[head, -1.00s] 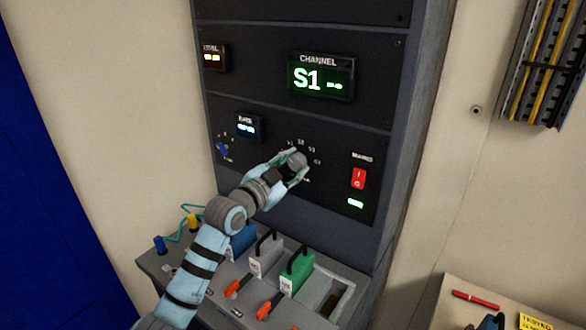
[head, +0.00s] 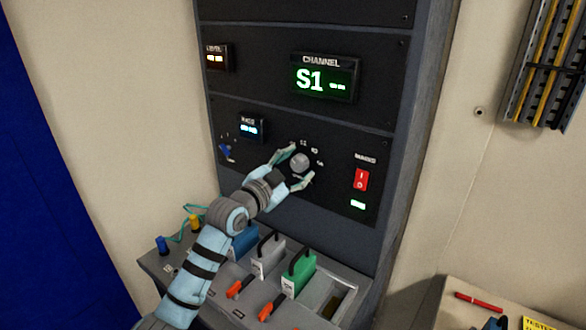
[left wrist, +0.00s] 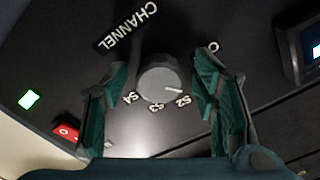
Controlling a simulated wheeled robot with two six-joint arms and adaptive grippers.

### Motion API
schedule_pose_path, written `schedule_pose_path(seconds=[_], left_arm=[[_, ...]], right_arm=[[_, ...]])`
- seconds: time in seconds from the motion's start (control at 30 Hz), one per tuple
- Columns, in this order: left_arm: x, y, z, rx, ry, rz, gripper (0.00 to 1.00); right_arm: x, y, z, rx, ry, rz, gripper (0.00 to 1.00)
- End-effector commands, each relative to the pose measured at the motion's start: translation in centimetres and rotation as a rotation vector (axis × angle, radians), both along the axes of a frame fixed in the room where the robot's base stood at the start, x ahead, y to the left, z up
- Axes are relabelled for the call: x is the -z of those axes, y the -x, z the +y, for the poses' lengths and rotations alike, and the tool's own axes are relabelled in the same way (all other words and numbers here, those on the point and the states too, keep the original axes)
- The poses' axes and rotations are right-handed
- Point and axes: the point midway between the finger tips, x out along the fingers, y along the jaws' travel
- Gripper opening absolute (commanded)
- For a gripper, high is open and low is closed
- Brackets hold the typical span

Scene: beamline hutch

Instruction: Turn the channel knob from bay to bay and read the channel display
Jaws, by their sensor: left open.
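The channel knob (head: 300,162) is a round grey knob on the black rack panel, with position labels around it. In the left wrist view the knob (left wrist: 160,80) shows a white pointer line, and the labels S2, S3 and S4 are readable beside it. The channel display (head: 324,78) reads S1 followed by two dashes in green. My left gripper (head: 294,168) is open, its fingers on either side of the knob and apart from it. In the left wrist view the gripper (left wrist: 160,100) has gaps on both sides of the knob. My right gripper is not in view.
A red switch (head: 361,180) is right of the knob, and a small blue knob (head: 225,151) is left. Below, a sloping grey console (head: 338,288) holds blue, grey and green handled blocks, including the green block (head: 298,273). A side table with a red pen (head: 478,301) is at lower right.

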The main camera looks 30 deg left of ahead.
Motion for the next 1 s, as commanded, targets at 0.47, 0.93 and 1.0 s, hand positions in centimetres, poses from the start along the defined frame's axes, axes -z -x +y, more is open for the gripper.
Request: schedule_pose_path(seconds=[0.47, 0.93, 1.0], left_arm=[[0.2, 10.1, 1.6, -0.004, -0.014, 0.005, 0.54], [0.0, 11.8, 1.6, 0.001, -0.001, 0.000, 0.54], [0.0, 11.8, 1.6, 0.001, -0.001, 0.000, 0.54]], right_arm=[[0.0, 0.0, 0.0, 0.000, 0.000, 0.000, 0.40], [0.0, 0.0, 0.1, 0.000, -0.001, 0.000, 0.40], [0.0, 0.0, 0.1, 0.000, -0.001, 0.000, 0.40]])
